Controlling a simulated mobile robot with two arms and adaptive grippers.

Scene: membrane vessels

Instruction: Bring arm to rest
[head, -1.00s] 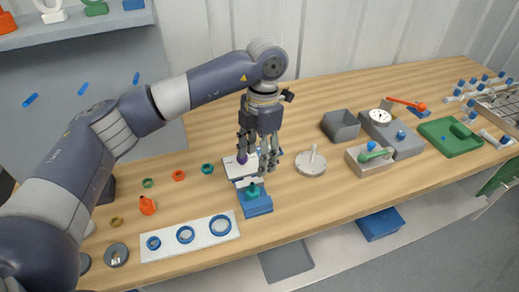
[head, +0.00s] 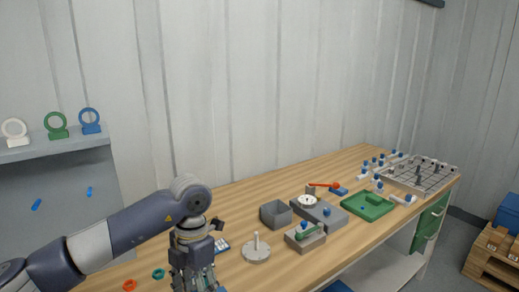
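My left arm (head: 137,228) comes in from the lower left, grey-blue with pale bands, and bends down at its wrist over the wooden bench. My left gripper (head: 197,281) points down at the bottom edge of the head view. Its fingertips are cut off by the edge, so I cannot tell whether it is open or what lies between the fingers. A white plate with dark marks (head: 221,246) shows just right of the gripper, partly hidden. My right gripper is not in view.
A shelf (head: 52,149) with rings is at left.

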